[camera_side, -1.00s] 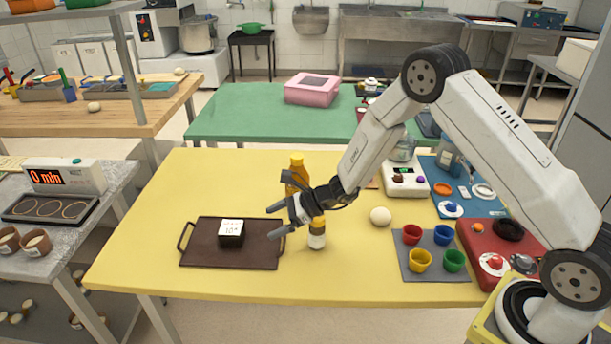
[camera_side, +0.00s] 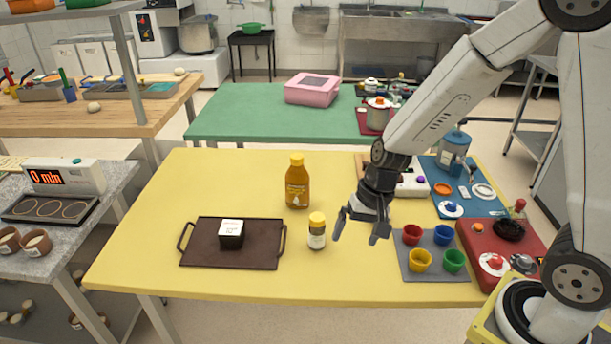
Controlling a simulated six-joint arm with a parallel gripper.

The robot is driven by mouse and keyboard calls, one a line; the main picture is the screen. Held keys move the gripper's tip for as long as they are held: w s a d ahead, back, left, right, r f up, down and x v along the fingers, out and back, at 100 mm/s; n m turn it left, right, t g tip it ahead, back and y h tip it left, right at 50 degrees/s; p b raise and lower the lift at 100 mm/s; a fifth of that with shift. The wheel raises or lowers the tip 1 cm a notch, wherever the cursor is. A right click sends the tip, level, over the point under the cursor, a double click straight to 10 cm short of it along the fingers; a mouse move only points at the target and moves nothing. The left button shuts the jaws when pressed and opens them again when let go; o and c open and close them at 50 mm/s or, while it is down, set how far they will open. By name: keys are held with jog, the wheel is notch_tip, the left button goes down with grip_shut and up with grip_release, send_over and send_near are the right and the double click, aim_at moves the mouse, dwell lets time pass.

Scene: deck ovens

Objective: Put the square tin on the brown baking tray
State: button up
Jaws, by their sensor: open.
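The square tin (camera_side: 231,239) is a small dark box with a white top bearing dark print. It sits upright on the brown baking tray (camera_side: 201,254), near the tray's middle. The tray lies flat on the yellow table and has a handle at each end. My gripper (camera_side: 360,238) is open and empty, pointing down above the table. It is well to the right of the tray and apart from the tin.
A small jar with a yellow lid (camera_side: 317,232) stands between the tray and my gripper. A honey-coloured bottle (camera_side: 297,183) stands behind it. A grey mat with several coloured cups (camera_side: 421,261) lies to the right. The yellow table's left part (camera_side: 140,240) is clear.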

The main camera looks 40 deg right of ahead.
jog(key=s+d+r+n+t+h, duration=0.1)
jog(key=s+d+r+n+h, duration=0.2)
jog(key=n, duration=0.4)
jog(key=shift+s+d+t, duration=0.3)
jog(key=shift+s+d, duration=0.3)
jog(key=shift+s, duration=0.4)
